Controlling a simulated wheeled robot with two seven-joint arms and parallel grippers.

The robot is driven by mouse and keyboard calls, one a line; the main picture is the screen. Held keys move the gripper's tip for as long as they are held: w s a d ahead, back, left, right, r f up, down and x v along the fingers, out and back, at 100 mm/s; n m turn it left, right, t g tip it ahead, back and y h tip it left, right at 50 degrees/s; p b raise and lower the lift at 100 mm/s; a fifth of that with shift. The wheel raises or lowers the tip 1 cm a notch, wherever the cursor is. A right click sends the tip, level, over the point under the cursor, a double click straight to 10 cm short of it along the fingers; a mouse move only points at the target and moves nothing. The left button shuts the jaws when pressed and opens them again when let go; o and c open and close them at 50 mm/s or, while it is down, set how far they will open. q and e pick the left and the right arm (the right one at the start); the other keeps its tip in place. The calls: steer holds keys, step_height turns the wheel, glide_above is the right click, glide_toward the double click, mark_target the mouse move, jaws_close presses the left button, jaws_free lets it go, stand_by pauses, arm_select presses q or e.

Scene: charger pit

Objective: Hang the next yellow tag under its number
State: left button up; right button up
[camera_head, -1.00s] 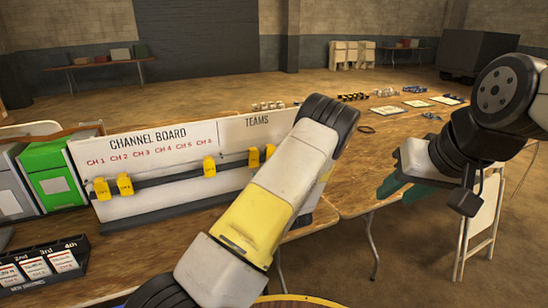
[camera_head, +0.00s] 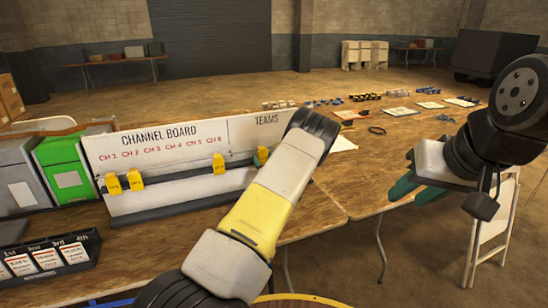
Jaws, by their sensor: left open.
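The white channel board (camera_head: 160,204) stands on the wooden table, with red labels CH 1 to CH 6 and a TEAMS section at its right. Yellow tags hang on its dark rail: one under CH 1 (camera_head: 113,184), one under CH 2 (camera_head: 135,179) and one under CH 6 (camera_head: 220,166). Another yellow tag (camera_head: 262,155) is under TEAMS, beside my left arm. My left arm crosses in front of the board's right end; its gripper is hidden. My right gripper (camera_head: 402,190), with green fingers apart, is over the table's right side, empty and away from the board.
A black tray (camera_head: 55,262) with numbered card slots stands at the front left. A green bin (camera_head: 66,170) and a grey bin (camera_head: 20,185) stand left of the board. Papers and small parts lie on the far right table; a folding chair (camera_head: 493,225) stands beside it.

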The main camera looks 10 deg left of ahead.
arm_select(q)
steer(key=c, duration=1.1)
steer(key=shift+r, duration=0.95)
steer(key=shift+v, duration=5)
